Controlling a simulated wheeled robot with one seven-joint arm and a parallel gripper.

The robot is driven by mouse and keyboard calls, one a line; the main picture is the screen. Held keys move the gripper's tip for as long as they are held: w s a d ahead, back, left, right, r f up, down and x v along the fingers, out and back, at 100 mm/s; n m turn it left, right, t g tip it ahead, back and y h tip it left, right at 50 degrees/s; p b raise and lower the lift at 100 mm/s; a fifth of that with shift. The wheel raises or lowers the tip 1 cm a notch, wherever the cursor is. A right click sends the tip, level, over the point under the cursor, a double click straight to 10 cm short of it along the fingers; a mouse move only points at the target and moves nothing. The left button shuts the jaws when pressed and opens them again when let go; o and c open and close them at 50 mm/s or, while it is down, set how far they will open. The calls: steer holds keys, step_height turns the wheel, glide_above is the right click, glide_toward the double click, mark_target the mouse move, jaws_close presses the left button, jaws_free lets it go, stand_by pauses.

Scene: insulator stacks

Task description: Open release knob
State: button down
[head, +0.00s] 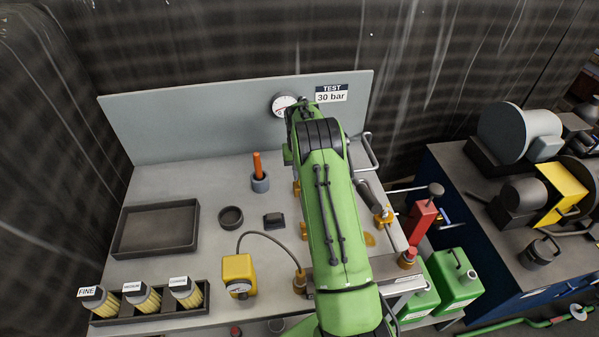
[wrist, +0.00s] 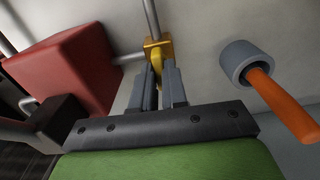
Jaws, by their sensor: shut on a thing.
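The release knob, as far as I can tell, is the yellow metal piece (wrist: 157,51) on a thin steel rod or pipe in the wrist view. My gripper (wrist: 160,72) is shut on it, with a grey finger on each side of its lower part. The fingertips hide part of the piece, so its turned position cannot be told. In the head view my green arm covers the gripper and most of this piece. Small yellow parts (head: 297,187) show at the arm's left edge.
A grey cup (wrist: 247,60) with an orange-handled tool (wrist: 283,104) stands close to the right of my gripper in the wrist view. A red block (wrist: 68,68) is close on the left. A pressure gauge (head: 284,104) is at the back panel. A dark tray (head: 157,229) lies left.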

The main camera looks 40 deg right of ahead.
steer(key=shift+w+r, duration=0.1)
steer(key=c, duration=1.2)
jaws_free()
steer(key=shift+o, duration=0.2)
step_height(320, 180, up, 16)
steer(key=p, duration=0.2)
steer(key=shift+f, duration=0.2)
